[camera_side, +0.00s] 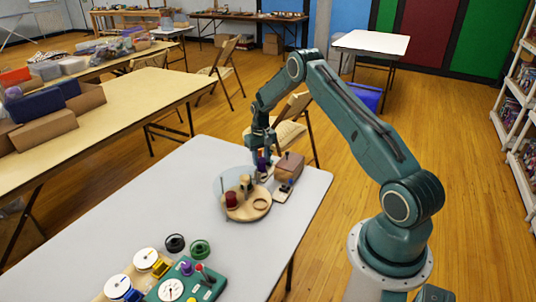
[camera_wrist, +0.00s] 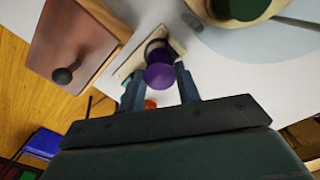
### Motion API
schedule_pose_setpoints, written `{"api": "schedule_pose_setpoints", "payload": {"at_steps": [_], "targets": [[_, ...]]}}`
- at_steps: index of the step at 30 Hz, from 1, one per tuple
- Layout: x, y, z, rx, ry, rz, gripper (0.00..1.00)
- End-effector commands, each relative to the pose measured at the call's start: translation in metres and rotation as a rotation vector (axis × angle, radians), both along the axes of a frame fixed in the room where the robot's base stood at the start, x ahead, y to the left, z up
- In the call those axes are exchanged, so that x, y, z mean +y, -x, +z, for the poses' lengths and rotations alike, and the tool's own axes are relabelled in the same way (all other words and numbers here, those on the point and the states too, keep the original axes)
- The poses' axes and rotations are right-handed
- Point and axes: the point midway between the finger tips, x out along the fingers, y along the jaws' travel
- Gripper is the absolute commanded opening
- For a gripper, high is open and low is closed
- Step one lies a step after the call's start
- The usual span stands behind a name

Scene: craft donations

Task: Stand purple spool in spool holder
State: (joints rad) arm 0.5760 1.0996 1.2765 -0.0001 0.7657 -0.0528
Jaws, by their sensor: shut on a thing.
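A purple spool (camera_wrist: 160,75) sits between the fingers of my gripper (camera_wrist: 158,92) in the wrist view. The gripper is shut on it. In the side view the purple spool (camera_side: 262,164) shows just below my gripper (camera_side: 262,150), which points down over the far end of the grey table. A round wooden stand (camera_side: 258,212) with upright pegs is close by, toward the camera; a dark red spool (camera_side: 231,200) stands on it. In the wrist view a pale strip (camera_wrist: 135,62) lies behind the purple spool; I cannot tell whether they touch. Which piece is the spool holder is unclear.
A brown box (camera_side: 290,166) with a dark knob stands close beside the gripper, right of it in the side view. A small pale board (camera_side: 282,192) lies in front of the box. A green device (camera_side: 185,285) and several spools are at the table's near end. Mid-table is clear.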

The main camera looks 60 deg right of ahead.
Motion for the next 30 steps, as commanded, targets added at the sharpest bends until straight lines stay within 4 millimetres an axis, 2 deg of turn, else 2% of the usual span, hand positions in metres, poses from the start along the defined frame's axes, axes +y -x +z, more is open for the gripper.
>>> {"api": "schedule_pose_setpoints", "payload": {"at_steps": [27, 28, 30], "targets": [[0.000, 0.000, -0.019, 0.000, 0.000, 0.000, 0.18], [0.000, 0.000, -0.019, 0.000, 0.000, 0.000, 0.35], [0.000, 0.000, -0.018, -0.001, 0.000, 0.000, 0.48]]}}
